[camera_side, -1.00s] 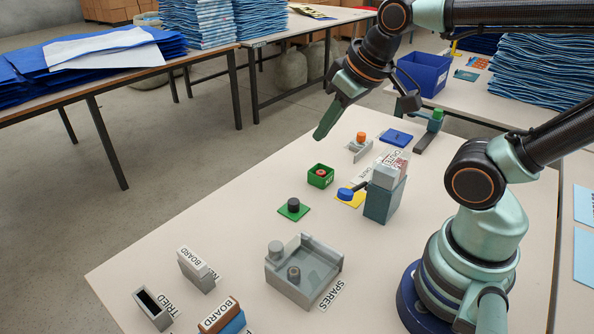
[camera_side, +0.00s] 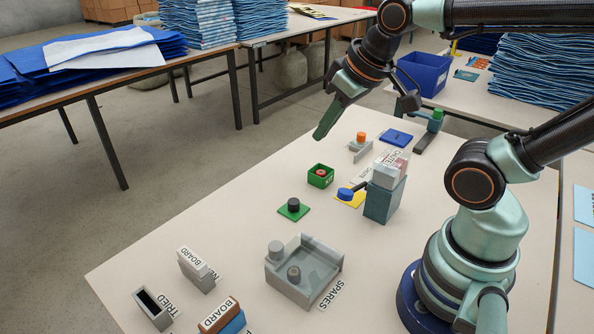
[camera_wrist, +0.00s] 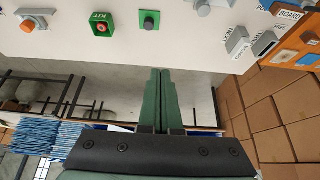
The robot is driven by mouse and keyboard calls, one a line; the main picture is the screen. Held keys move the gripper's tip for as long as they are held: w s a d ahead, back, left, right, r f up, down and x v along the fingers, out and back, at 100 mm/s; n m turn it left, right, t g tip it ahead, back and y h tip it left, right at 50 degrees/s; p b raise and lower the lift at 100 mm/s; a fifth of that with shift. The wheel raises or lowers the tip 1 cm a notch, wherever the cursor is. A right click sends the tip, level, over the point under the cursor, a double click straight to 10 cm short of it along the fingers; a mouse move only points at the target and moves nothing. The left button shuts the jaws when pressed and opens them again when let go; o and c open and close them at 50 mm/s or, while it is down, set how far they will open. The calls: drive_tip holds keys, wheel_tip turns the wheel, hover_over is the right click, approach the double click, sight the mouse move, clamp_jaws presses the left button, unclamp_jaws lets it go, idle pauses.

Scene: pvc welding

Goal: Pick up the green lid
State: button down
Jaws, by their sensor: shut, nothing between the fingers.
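The green lid (camera_side: 293,208) is a flat green square with a dark round knob, lying on the white table. It also shows at the top of the wrist view (camera_wrist: 149,20). Close behind it in the side view stands the open green box marked KIT (camera_side: 320,176), with an orange-red round part inside. My gripper (camera_side: 320,135) hangs above the far edge of the table, up and to the right of the lid, apart from it. In the wrist view my gripper's fingers (camera_wrist: 160,72) are together and empty.
A grey spares tray (camera_side: 318,264) stands near the lid, toward the front. A teal block (camera_side: 384,202) and a blue-knobbed yellow plate (camera_side: 351,201) are to the right. A grey bracket with an orange knob (camera_side: 361,137) is farther back. The table left of the lid is clear.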

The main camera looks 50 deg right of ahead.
unclamp_jaws()
drive_tip(key=m+g, duration=0.6)
drive_tip(key=m, duration=1.2)
hover_over(294, 200)
wheel_tip(294, 200, down, 20)
drive_tip(key=shift+w+d+r, duration=0.15)
drive_tip(key=shift+r, duration=0.05)
drive_tip(key=shift+s+a+f, duration=0.1)
drive_tip(key=shift+s+f, duration=0.05)
drive_tip(key=shift+f, duration=1.15)
drive_tip(key=shift+s+a+f, duration=0.1)
drive_tip(key=shift+f, duration=1.2)
